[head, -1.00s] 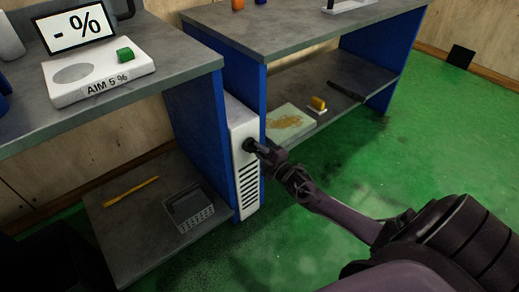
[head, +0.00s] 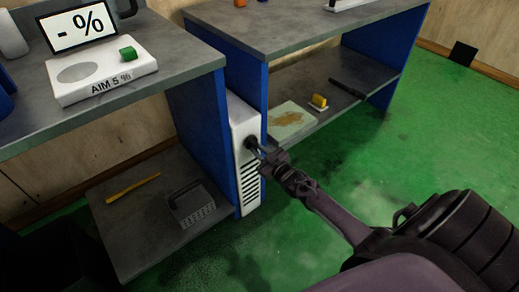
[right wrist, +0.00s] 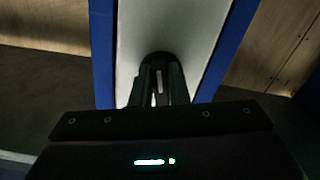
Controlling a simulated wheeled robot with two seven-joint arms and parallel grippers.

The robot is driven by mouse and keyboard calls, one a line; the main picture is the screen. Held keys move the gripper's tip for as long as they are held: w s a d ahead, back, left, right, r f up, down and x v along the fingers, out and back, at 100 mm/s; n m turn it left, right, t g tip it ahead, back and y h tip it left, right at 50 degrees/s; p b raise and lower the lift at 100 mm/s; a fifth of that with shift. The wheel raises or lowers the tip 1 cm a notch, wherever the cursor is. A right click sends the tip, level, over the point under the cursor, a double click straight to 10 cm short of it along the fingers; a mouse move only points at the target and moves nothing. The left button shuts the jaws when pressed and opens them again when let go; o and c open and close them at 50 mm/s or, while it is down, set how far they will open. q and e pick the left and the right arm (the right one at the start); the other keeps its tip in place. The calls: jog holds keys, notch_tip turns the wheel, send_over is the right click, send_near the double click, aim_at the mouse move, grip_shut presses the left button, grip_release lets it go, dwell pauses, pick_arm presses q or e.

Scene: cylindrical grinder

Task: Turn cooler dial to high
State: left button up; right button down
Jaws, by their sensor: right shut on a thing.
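The cooler is a narrow white unit (head: 244,125) with dark vent slots, standing between two blue-sided benches. Its black round dial (head: 251,143) is on the upper part of the front. My right gripper (head: 258,149) reaches it from the right and is shut on the dial. In the right wrist view the fingers (right wrist: 160,85) close around the dark dial (right wrist: 160,58) against the white cooler face (right wrist: 195,35). The dial's markings and setting cannot be read. My left gripper is not in view.
The left bench (head: 190,72) holds a scale (head: 105,90) with a green block (head: 128,53) and a display. The right bench's lower shelf holds a stained board (head: 290,120) and a yellow item (head: 319,101). Green floor (head: 400,150) is open at right.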

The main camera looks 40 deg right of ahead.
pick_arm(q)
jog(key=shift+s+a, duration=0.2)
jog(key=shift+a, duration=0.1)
pick_arm(e)
jog(key=shift+a+f+m, duration=0.1)
jog(key=shift+a+m, duration=0.05)
jog(key=shift+m, duration=1.45)
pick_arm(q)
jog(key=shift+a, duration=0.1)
pick_arm(e)
jog(key=c, duration=1.4)
grip_release()
